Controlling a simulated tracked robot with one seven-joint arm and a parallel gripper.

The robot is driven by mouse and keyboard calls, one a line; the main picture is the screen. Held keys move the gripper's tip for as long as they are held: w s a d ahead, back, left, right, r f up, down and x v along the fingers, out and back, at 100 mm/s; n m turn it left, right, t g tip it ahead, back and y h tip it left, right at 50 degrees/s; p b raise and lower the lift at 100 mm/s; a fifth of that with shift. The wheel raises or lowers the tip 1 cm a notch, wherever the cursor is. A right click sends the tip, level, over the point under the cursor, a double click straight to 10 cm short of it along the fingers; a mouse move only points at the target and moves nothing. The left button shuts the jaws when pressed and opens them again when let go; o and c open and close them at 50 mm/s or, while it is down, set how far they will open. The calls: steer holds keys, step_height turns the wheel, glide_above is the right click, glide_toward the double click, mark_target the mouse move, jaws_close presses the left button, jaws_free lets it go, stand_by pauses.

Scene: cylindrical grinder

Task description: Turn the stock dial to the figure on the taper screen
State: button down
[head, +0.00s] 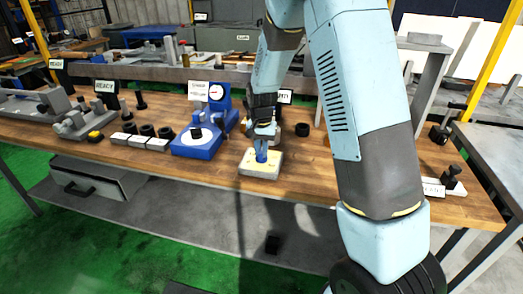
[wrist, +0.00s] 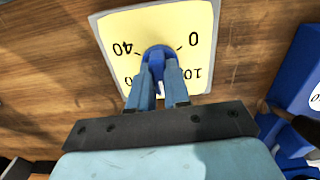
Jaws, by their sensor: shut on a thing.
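The stock dial is a yellow square plate (head: 247,168) on the wooden bench, with a blue knob (head: 262,156) at its middle. My gripper (head: 262,147) points down and is shut on this knob. In the wrist view, the plate (wrist: 150,22) shows "40" at upper left and "0" at upper right, both upside down. Lower figures are partly hidden by my gripper (wrist: 162,72), whose fingers stand on either side of the blue knob (wrist: 158,50). A small white stripe shows between the fingers. I cannot make out which object is the taper screen, nor read its figure.
A blue gauge stand (head: 195,148) with a round white dial is left of the plate. A white card (head: 199,91) stands behind it, unreadable. Small blocks (head: 140,140) and a grey fixture (head: 85,118) are farther left. A black ring (head: 302,129) lies to the right.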

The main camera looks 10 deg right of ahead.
mark_target(261, 150)
steer(key=shift+w+r, duration=0.1)
steer(key=shift+w, duration=0.05)
stand_by(0.4)
steer(key=c, duration=1.1)
jaws_free()
step_height(261, 150, up, 14)
steer(key=shift+f, duration=0.2)
